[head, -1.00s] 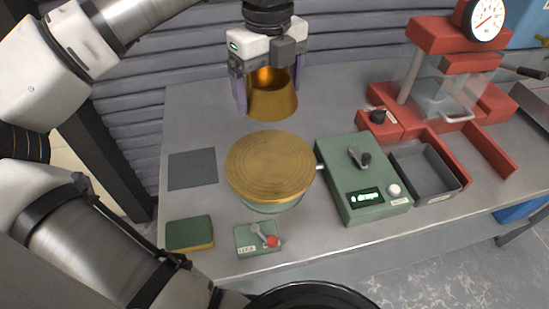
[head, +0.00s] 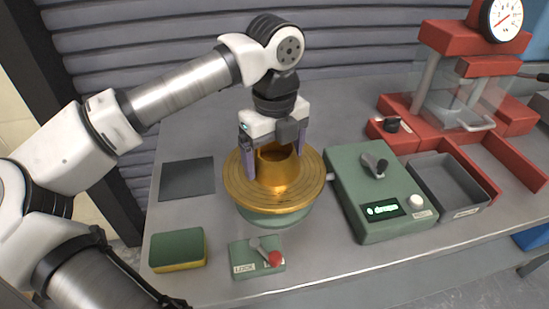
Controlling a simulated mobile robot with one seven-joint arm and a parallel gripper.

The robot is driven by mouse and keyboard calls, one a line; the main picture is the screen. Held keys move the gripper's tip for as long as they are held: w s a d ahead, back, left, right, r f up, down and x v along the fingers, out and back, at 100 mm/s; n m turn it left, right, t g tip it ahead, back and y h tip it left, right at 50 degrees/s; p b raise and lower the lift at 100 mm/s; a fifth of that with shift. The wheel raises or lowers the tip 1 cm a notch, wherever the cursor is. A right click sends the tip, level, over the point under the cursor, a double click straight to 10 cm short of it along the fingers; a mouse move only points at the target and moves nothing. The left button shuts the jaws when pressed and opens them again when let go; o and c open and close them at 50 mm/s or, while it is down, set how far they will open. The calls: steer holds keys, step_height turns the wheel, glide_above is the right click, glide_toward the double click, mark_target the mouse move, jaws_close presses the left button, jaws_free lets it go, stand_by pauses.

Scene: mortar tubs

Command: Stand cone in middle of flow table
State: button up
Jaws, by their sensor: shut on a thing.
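The brass cone (head: 279,176) is a hollow, flared ring with its wide end down. It is upright over the round brass flow table (head: 240,190), near the middle of the disc. Its lower edge appears to touch the disc or be very close above it. My gripper (head: 274,160) is shut on the cone from above, with one purple finger on each side. The far part of the disc is partly hidden behind the cone and my gripper.
A green control box (head: 370,215) with a display and knob stands right of the flow table. Beyond it are a grey tray (head: 448,185) and a red press (head: 445,40). In front are a small lever box (head: 243,262) and a green-yellow sponge (head: 178,250). A dark mat (head: 187,179) lies at left.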

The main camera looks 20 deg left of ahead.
steer(key=shift+r, duration=0.15)
steer(key=o, duration=1)
step_height(320, 180, up, 12)
steer(key=p, duration=0.7)
